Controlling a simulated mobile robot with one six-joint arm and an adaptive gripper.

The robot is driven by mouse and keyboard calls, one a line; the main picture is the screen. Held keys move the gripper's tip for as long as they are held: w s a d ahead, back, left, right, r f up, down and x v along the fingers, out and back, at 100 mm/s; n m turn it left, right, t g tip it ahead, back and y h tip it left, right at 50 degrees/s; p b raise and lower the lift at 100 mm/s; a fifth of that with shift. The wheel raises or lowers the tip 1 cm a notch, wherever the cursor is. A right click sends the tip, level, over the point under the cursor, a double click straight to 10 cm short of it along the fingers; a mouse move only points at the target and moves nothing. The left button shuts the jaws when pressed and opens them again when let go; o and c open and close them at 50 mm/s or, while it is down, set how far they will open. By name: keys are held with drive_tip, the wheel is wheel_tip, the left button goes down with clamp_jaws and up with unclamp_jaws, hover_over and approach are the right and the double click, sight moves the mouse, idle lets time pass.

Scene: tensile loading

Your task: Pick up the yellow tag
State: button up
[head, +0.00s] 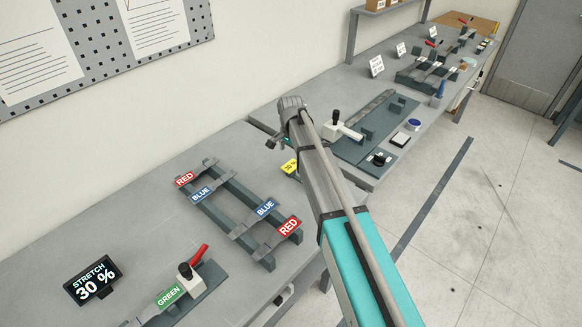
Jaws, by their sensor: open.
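The yellow tag (290,166) lies near the right edge of the near grey bench, partly hidden behind my arm. It has dark print that seems to read 30 %. My gripper (271,144) shows only in small part at the left of my wrist, above and a little left of the tag in the picture. Its fingers are mostly hidden by my arm, and I see nothing held in it. It appears apart from the tag.
A dark rack (238,206) holds pieces with red and blue labels. A green-labelled piece (170,296) sits in a clamp (190,277) in front, beside a STRETCH 30 % display (93,281). Another fixture (372,130) with a white clamp stands behind my arm. Bare bench lies left of the rack.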

sight(291, 166)
drive_tip(key=shift+f, duration=0.15)
drive_tip(key=f+b, duration=0.3)
drive_tip(key=shift+w, duration=0.25)
drive_tip(key=shift+f+b, duration=1)
drive_tip(key=shift+b, duration=0.1)
drive_tip(key=shift+f, duration=0.2)
idle(0.5)
drive_tip(key=c, duration=0.9)
